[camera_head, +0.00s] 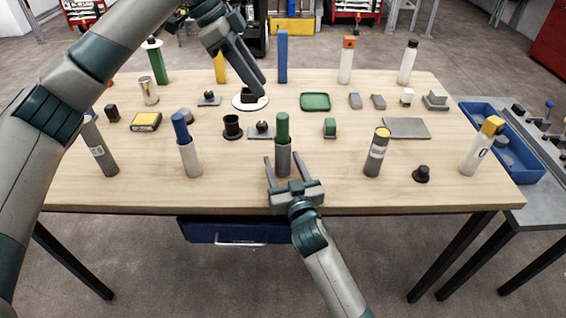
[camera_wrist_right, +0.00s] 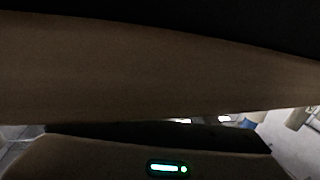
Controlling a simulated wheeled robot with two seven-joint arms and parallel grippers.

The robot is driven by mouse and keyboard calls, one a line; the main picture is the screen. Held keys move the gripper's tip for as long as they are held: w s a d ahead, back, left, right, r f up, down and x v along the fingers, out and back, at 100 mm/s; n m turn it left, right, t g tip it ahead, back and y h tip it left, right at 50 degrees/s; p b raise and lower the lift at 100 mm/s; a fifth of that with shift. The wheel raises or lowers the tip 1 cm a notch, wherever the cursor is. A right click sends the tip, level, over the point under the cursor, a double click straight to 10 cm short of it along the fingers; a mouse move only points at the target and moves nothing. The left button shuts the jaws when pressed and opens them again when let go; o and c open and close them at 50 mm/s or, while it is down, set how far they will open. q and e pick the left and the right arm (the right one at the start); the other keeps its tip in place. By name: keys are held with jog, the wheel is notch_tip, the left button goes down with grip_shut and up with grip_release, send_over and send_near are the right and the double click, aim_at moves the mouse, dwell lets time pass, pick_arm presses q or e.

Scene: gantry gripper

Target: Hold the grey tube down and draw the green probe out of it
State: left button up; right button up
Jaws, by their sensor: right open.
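The grey tube (camera_head: 283,162) stands upright near the front middle of the table, with the green probe (camera_head: 282,127) standing up out of its top. My right gripper (camera_head: 282,158) is open at the table's front edge, its two fingers on either side of the tube in the head view. I cannot tell if they touch it. My left gripper (camera_head: 260,91) hangs farther back, above a black piece on a white disc (camera_head: 239,103); whether its fingers are apart is unclear. The right wrist view is mostly a dark brownish surface and shows neither tube nor probe.
A dark cup (camera_head: 232,126) and a knobbed plate (camera_head: 257,134) lie just behind left. A blue bin (camera_head: 527,168) sits at far right.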

jog(key=shift+c, duration=0.5)
jog(key=c, duration=1)
pick_arm(q)
jog(key=o, duration=0.4)
jog(key=n+y, duration=0.1)
jog(key=y, duration=0.3)
send_near(283, 128)
jog(key=shift+w+d+r, duration=0.1)
jog(key=shift+w+r, duration=0.1)
jog(key=shift+w, duration=0.25)
jog(key=shift+w+d+r, duration=0.1)
jog(key=shift+w+r, duration=0.05)
jog(key=shift+w, duration=0.25)
jog(key=shift+d+n+y, duration=0.4)
jog(key=shift+d+y, duration=0.25)
jog(key=shift+y, duration=0.25)
jog(key=shift+f, duration=0.1)
jog(key=shift+f, duration=5.9)
jog(key=shift+c, duration=0.6)
